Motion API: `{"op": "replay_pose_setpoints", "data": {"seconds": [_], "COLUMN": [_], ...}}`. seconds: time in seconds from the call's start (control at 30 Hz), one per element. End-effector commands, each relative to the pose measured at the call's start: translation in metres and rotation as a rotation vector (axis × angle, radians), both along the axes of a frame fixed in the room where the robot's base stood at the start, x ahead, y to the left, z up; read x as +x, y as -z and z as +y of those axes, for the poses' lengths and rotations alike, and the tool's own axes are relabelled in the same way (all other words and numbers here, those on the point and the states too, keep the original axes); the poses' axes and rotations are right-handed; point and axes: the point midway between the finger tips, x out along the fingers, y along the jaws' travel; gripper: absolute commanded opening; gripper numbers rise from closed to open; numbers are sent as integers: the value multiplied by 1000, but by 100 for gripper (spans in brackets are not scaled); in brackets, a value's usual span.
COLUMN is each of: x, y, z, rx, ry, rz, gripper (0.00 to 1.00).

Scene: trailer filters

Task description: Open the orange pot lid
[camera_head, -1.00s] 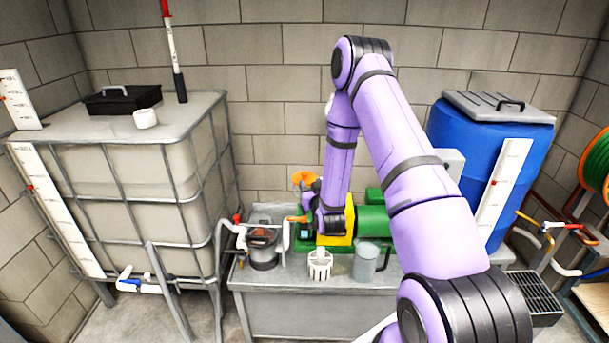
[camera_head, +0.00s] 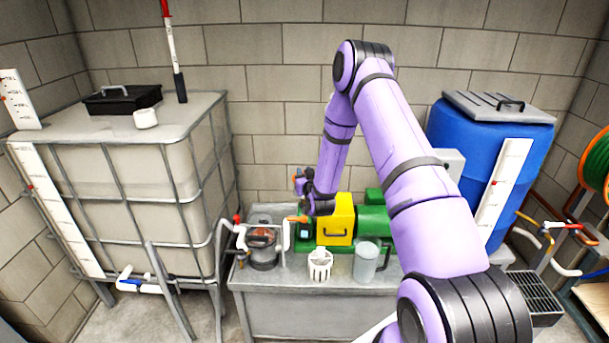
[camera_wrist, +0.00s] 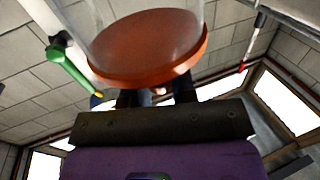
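My gripper (camera_head: 299,183) is raised above the back of the grey bench, beside the pump. In the wrist view, the round orange pot lid (camera_wrist: 148,50) sits right at my gripper's two dark fingers (camera_wrist: 157,96), with a clear part beyond it. My gripper appears shut on the lid, but the contact is hidden behind the disc.
A green and yellow pump (camera_head: 341,222) stands just right of my gripper. A white basket (camera_head: 320,263) and a clear grey jug (camera_head: 366,261) stand at the bench front. A caged tank (camera_head: 130,200) is left and a blue barrel (camera_head: 470,150) right. The bench (camera_head: 300,292) is narrow.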

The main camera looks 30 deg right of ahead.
Motion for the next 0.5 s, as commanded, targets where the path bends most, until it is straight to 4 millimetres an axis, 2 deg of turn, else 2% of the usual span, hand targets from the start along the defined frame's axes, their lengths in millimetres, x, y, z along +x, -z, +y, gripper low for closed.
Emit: {"op": "replay_pose_setpoints", "data": {"seconds": [0.03, 0.1, 0.5], "x": [0, 0, 1], "y": [0, 0, -4], "z": [0, 0, -1], "rx": [0, 0, 27], "ry": [0, 0, -1], "rz": [0, 0, 41], "gripper": [13, 0, 0]}}
